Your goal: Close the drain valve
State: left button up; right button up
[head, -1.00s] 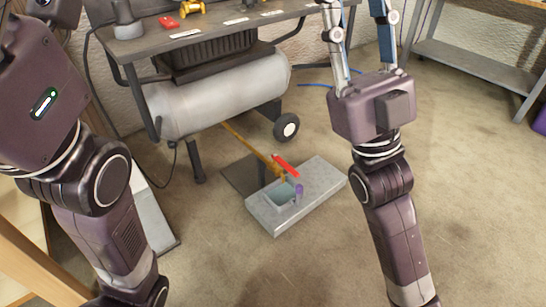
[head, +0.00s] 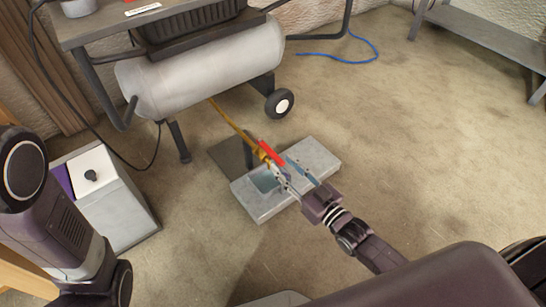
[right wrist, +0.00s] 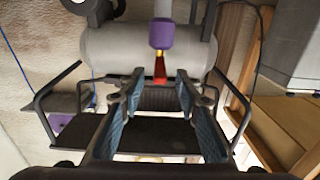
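The drain valve is a brass body (head: 262,153) at the end of a brass pipe (head: 231,122) that runs down from the tank. Its red lever (head: 270,151) runs roughly parallel to the pipe in the head view. The red piece (right wrist: 160,68) lies ahead, between the fingertips, in the right wrist view, with a purple piece (right wrist: 162,33) beside it; I cannot tell how they join. My right gripper (head: 282,166) is open, its fingers pointing at the valve. The right wrist view shows a clear gap between the fingertips (right wrist: 159,76). My left gripper is out of view.
The grey tank (head: 205,68) hangs under a dark bench, with a wheel (head: 280,103) nearby. A concrete block (head: 316,158) with a basin (head: 263,180) lies below the valve. A grey box (head: 118,212) stands at left. Floor at right is free.

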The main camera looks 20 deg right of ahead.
aim_at(277, 158)
jog(key=b+x, duration=0.2)
jog(key=x, duration=0.2)
jog(key=shift+f, duration=0.1)
jog(key=shift+w+a, duration=0.1)
jog(key=shift+w, duration=0.3)
jog(key=shift+c, duration=0.2)
grip_shut()
